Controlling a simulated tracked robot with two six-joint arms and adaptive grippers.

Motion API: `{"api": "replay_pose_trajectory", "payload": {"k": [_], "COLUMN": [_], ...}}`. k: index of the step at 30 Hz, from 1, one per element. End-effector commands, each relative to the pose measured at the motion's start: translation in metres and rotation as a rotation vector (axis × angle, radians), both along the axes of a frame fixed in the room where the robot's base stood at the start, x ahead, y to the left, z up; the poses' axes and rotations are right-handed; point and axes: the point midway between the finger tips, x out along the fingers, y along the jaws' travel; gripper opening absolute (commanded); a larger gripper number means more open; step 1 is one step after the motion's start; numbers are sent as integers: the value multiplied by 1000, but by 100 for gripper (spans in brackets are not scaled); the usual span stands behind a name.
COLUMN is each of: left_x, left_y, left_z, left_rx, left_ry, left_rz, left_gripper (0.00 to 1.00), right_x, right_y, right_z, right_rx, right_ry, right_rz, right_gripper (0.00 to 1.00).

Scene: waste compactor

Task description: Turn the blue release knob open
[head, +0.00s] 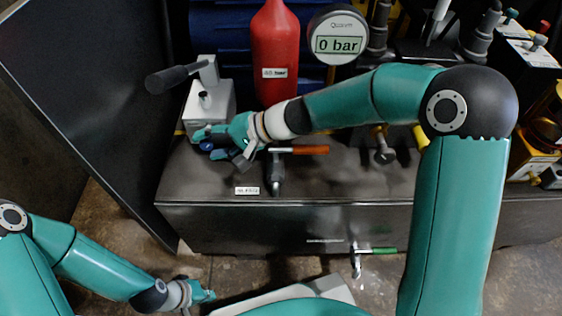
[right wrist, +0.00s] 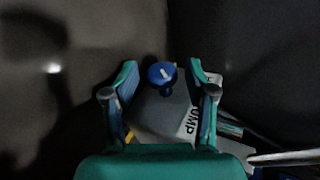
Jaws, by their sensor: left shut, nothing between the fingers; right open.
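The blue release knob (right wrist: 162,74) has a white mark on its face and sits on the grey pump block (right wrist: 150,114), which has lettering partly hidden by my fingers. In the head view the knob (head: 207,145) shows low on the front of the pump block (head: 208,104). My right gripper (right wrist: 165,80) is open, with one finger on each side of the knob; gaps show between fingers and knob. In the head view my right gripper (head: 222,146) is at the knob. My left gripper (head: 205,294) is shut and empty, low over the floor, away from the knob.
A black-handled lever (head: 175,77) tops the pump block. A red cylinder (head: 275,55) and a gauge reading 0 bar (head: 338,38) stand behind. An orange-handled valve (head: 300,150) is right of my right gripper; a green-handled valve (head: 375,250) is on the cabinet front.

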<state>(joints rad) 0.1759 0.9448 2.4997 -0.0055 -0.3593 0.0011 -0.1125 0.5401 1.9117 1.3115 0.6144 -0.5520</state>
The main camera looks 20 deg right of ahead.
Motion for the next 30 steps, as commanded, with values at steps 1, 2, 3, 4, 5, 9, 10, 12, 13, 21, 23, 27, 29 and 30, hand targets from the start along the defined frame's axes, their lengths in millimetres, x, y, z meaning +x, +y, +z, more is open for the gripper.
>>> {"api": "replay_pose_trajectory", "payload": {"k": [1,2,3,4,5,9,10,12,13,21,23,27,29,30], "left_x": [0,0,0,0,0,0,0,0,0,0,0,0,0,0], "left_y": [0,0,0,0,0,0,0,0,0,0,0,0,0,0], "left_z": [0,0,1,1,1,8,12,29,34,79,89,112,122,129], "left_rx": [0,0,0,0,0,0,0,0,0,0,0,0,0,0], "left_ry": [0,0,0,0,0,0,0,0,0,0,0,0,0,0], "left_rz": [0,0,0,0,0,0,0,0,0,0,0,0,0,0], "left_gripper": [0,0,0,0,0,0,0,0,0,0,0,0,0,0], "right_x": [0,0,-1,-1,-1,-1,0,1,1,1,2,2,2,2], "right_y": [1,1,1,1,2,3,3,3,3,4,4,4,4,4], "right_z": [0,0,0,1,1,5,6,11,11,12,12,12,13,13], "right_rx": [-5,-8,-16,-21,-30,-86,-103,-140,-150,-233,-249,-286,-302,-313], "right_ry": [2,3,6,8,11,28,33,46,51,78,84,96,100,103], "right_rz": [2,3,5,5,6,7,6,2,2,0,0,0,0,1], "right_gripper": [56,56,56,56,56,56,56,56,56,56,56,56,56,56]}}
